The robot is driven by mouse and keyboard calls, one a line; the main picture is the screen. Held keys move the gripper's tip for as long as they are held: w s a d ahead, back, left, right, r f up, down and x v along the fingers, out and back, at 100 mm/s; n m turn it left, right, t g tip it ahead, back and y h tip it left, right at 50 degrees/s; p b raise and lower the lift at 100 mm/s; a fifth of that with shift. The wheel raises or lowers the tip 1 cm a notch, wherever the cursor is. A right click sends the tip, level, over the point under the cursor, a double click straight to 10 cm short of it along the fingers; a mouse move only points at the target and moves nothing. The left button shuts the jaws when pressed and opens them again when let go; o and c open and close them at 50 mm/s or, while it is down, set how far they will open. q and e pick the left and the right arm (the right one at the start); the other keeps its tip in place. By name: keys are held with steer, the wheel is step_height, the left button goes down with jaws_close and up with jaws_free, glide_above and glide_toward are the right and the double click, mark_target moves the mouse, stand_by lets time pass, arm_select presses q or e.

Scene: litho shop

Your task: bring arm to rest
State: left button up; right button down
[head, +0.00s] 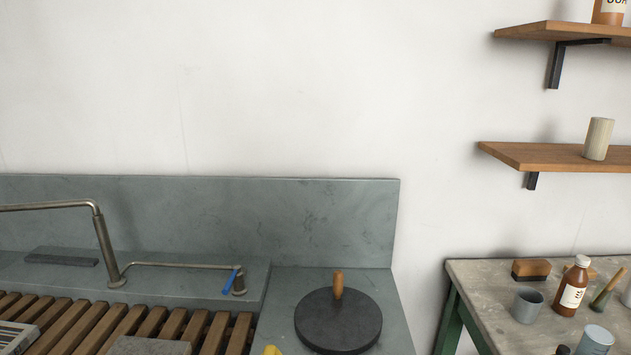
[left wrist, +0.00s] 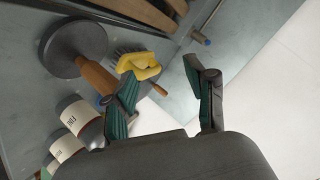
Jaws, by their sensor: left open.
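My left gripper (left wrist: 160,72) shows only in the left wrist view. Its two green-padded fingers are spread apart, and nothing is between them. Beyond the fingers lie a yellow-handled brush (left wrist: 140,62) and the dark round disc (left wrist: 72,46) with a wooden handle, both on the grey stone counter. I cannot tell how far the fingers are above them. Neither gripper shows in the head view, and my right gripper is in neither view.
The disc (head: 338,322) stands on the counter beside the slatted sink rack (head: 120,325) and bent tap (head: 104,240). At right are a table (head: 477,283) with a brown bottle (head: 573,287) and cups, and wooden shelves (head: 535,156). Labelled bottles (left wrist: 66,147) lie near my left finger in the picture.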

arm_select(q)
steer(key=s+a+f+n+g, duration=0.2)
steer(key=s+f+n+g, duration=0.6)
steer(key=s, duration=0.9)
step_height(320, 180, down, 30)
steer(key=s+r+m+g, duration=0.1)
steer(key=s+m+g, duration=0.1)
steer(key=s+a+f+g, duration=0.1)
steer(key=s+a+f, duration=0.2)
steer(key=s+f, duration=1.3)
steer(key=shift+f, duration=0.25)
steer(key=shift+s, duration=0.1)
